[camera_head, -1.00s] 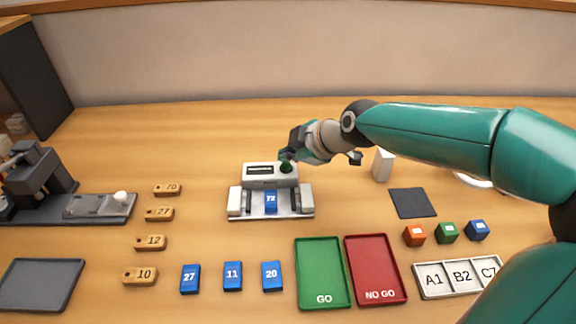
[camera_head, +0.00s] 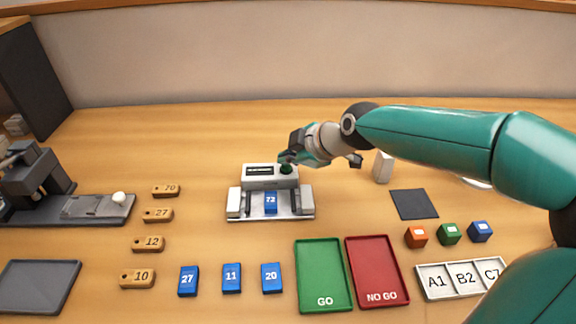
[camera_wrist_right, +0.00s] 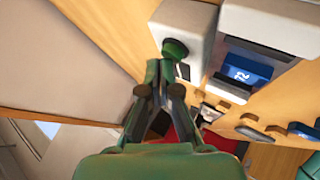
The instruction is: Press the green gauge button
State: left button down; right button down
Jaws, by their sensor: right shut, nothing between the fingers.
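The gauge (camera_head: 258,183) is a light grey box with a dark display, standing at the middle of the table. Its green button (camera_head: 286,169) is a dark green knob on the right end of the top; it also shows in the right wrist view (camera_wrist_right: 175,48). A blue block marked 72 (camera_head: 271,202) sits between the gauge's jaws. My right gripper (camera_head: 284,157) is shut and empty, with its fingertips right by the button. In the right wrist view the fingertips (camera_wrist_right: 160,68) appear just beside the button; whether they touch it I cannot tell. My left gripper is not in view.
Blue blocks (camera_head: 232,278) and wooden tags (camera_head: 148,244) lie left of the green GO tray (camera_head: 322,296) and red NO GO tray (camera_head: 400,296). A white upright block (camera_head: 383,166) stands under my right arm. A dark machine (camera_head: 36,177) stands far left.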

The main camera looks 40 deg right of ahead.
aim_at(288, 167)
jog(key=shift+f+b, duration=0.35)
jog(key=shift+b, duration=0.05)
jog(key=shift+r, duration=0.2)
dwell(0.5)
jog(key=shift+r+p, duration=0.6)
jog(key=shift+r, duration=0.15)
jog(key=shift+r+p, duration=1.65)
jog(key=shift+r, duration=0.9)
